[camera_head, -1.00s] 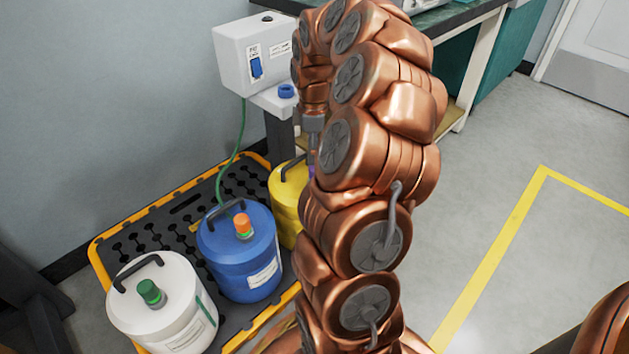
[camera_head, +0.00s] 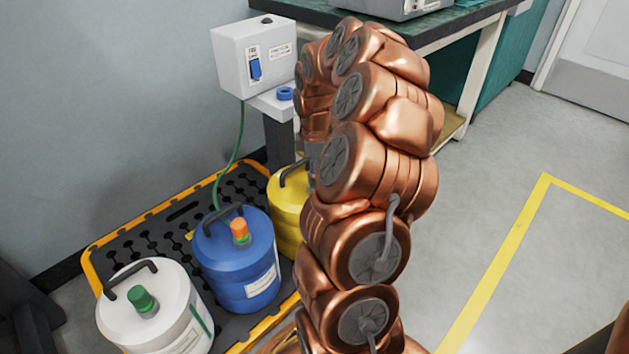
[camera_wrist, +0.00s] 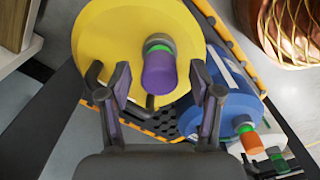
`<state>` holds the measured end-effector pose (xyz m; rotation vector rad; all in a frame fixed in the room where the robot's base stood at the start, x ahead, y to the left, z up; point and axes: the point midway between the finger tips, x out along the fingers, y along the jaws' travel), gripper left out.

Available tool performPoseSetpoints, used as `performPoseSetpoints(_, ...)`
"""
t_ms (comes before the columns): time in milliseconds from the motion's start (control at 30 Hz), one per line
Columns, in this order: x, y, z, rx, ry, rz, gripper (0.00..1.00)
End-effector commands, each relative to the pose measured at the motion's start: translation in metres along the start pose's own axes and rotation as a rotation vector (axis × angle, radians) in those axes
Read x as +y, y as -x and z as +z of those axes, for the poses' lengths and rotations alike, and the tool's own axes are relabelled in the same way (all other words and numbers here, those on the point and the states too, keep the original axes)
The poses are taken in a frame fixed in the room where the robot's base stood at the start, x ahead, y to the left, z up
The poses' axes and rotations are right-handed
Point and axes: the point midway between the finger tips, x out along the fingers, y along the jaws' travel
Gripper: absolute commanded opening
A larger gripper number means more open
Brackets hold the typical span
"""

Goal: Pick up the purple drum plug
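The purple drum plug (camera_wrist: 160,72) sits in a green ring on top of the yellow drum (camera_wrist: 105,40) in the wrist view. My gripper (camera_wrist: 160,78) is open, with one finger on each side of the plug and a visible gap to both. I cannot tell how high the fingertips are relative to the plug. In the head view my arm covers the plug and the gripper, and only the left part of the yellow drum (camera_head: 287,213) shows.
A blue drum (camera_head: 238,262) with an orange plug and a white drum (camera_head: 165,315) with a green plug stand on the yellow-edged black pallet (camera_head: 125,235). A white box (camera_head: 252,62) with a blue switch is behind them. The yellow drum's black handle (camera_wrist: 92,75) is beside my left finger.

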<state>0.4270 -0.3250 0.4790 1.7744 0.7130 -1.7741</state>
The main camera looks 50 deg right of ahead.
Motion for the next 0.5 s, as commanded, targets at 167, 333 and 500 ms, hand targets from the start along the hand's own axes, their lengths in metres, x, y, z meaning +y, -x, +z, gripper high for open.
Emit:
performPoseSetpoints(167, 0.0001, 0.0001, 0.0, 0.0, 0.0, 0.0, 0.42)
performPoseSetpoints(333, 0.0001, 0.0, 0.0, 0.0, 0.0, 0.0, 0.24)
performPoseSetpoints(500, 0.0001, 0.0, -0.0001, 0.0, 0.0, 0.0, 0.07)
